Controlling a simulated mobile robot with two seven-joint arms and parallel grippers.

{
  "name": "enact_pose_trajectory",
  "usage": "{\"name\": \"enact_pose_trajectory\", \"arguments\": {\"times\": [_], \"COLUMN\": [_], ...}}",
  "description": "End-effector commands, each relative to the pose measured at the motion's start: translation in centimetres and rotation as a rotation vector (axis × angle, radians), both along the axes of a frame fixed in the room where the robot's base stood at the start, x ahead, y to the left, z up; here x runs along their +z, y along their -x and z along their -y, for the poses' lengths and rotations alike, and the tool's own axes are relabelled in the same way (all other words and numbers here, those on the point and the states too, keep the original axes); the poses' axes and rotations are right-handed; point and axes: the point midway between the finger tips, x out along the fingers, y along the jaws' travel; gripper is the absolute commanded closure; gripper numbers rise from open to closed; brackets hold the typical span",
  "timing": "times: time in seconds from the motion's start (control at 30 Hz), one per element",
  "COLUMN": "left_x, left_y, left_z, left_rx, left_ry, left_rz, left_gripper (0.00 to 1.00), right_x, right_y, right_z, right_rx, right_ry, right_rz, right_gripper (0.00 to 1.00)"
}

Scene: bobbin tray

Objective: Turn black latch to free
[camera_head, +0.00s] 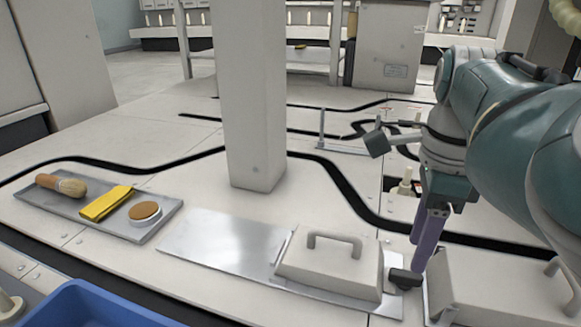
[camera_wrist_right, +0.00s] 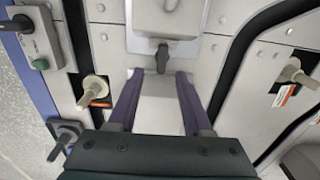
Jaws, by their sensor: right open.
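The black latch (camera_head: 405,279) sits at the right end of a white lidded cover (camera_head: 325,265) on a metal plate. In the right wrist view the latch (camera_wrist_right: 162,58) is a small black piece at the cover's edge, just beyond and between my fingertips. My right gripper (camera_head: 424,245) points down close to the latch, its purple fingers (camera_wrist_right: 157,76) open and apart with nothing between them. I cannot tell whether they touch the latch. My left gripper is not in view.
A grey tray (camera_head: 75,212) holds a brush, a yellow cloth and a round pad. A white post (camera_head: 257,110) stands mid-table. A blue bin (camera_head: 95,308) is at the front left. Cream knobs (camera_wrist_right: 95,86) flank my right gripper. A second white cover (camera_head: 490,285) lies right.

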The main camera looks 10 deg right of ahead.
Motion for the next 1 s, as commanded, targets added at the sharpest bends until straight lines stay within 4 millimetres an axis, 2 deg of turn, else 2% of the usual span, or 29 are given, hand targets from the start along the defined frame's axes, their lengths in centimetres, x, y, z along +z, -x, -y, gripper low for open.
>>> {"name": "enact_pose_trajectory", "arguments": {"times": [0.03, 0.23, 0.37, 0.6, 1.0], "left_x": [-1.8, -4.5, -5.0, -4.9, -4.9], "left_y": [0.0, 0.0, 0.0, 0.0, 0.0], "left_z": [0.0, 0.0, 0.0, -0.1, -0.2], "left_rx": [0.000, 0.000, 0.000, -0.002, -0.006], "left_ry": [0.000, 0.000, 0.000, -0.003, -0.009], "left_rz": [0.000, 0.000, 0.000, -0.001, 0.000], "left_gripper": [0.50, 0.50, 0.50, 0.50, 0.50], "right_x": [-2.0, -5.3, -6.0, -5.8, -5.8], "right_y": [0.0, 0.0, 0.0, 0.0, 0.0], "right_z": [0.0, 0.0, 0.1, 0.1, 0.0], "right_rx": [0.000, 0.000, 0.000, 0.000, 0.000], "right_ry": [0.000, 0.000, 0.001, 0.001, 0.001], "right_rz": [0.000, 0.000, 0.002, 0.002, 0.001], "right_gripper": [0.50, 0.50, 0.50, 0.50, 0.94]}}
